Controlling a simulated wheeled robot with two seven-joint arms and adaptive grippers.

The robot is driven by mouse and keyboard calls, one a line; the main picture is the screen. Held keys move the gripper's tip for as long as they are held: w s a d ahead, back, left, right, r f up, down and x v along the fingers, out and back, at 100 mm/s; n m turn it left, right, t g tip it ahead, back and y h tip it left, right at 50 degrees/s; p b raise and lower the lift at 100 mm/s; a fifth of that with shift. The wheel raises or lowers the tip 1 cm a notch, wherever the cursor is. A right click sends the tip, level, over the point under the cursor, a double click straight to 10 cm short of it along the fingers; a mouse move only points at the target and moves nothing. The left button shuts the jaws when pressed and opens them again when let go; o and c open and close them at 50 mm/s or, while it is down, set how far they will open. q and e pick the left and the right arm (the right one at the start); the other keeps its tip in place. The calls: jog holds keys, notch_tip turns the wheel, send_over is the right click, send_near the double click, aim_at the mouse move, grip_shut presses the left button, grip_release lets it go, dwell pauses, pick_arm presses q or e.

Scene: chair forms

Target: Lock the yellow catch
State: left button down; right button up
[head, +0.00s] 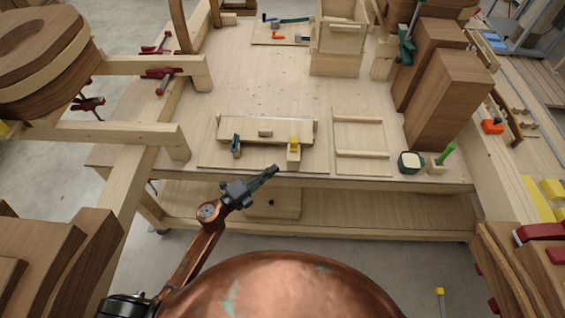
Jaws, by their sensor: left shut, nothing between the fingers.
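The yellow catch (294,144) sits on a small wooden block at the front right of a low wooden form (265,128) on the workbench. A teal catch (235,143) stands at the form's front left. My left gripper (274,170) is shut and empty. In the picture its tip lies just below and left of the yellow catch's block, by the bench's front edge; I see no contact. How the catch is set is too small to tell. My right gripper is not in view.
A slatted wooden frame (361,140) lies right of the form. A dark green-rimmed box (411,162) and a green peg (446,153) stand at the front right corner. Tall brown blocks (450,98) rise behind them. The bench middle (270,80) is clear.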

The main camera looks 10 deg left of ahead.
pick_arm(q)
jog(key=shift+v, duration=1)
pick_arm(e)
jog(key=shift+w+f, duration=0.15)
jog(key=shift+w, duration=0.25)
pick_arm(q)
jog(key=shift+s+r, duration=0.1)
jog(key=shift+d, duration=0.1)
